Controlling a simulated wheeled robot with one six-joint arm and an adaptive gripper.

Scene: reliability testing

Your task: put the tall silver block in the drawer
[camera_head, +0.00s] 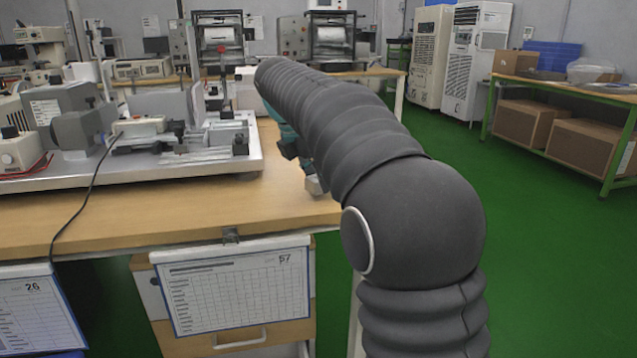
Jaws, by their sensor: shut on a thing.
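My gripper (306,168) is mostly hidden behind my own dark ribbed arm, above the right front part of the wooden table. It is shut on the silver block (314,187), of which only a small pale lower part shows beneath the arm. I cannot tell whether the block touches the tabletop. The drawer (232,341) is in a wooden cabinet under the table's front edge, with a pale handle low on its front. A hanging form sheet numbered 57 covers much of the cabinet front. No drawer interior shows.
A testing machine on a metal base plate (210,163) fills the table's left side, with a black cable over the front edge. The tabletop (235,205) in front of it is clear. Another form sheet (35,315) hangs at left. A green-framed bench (560,88) with boxes stands at right.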

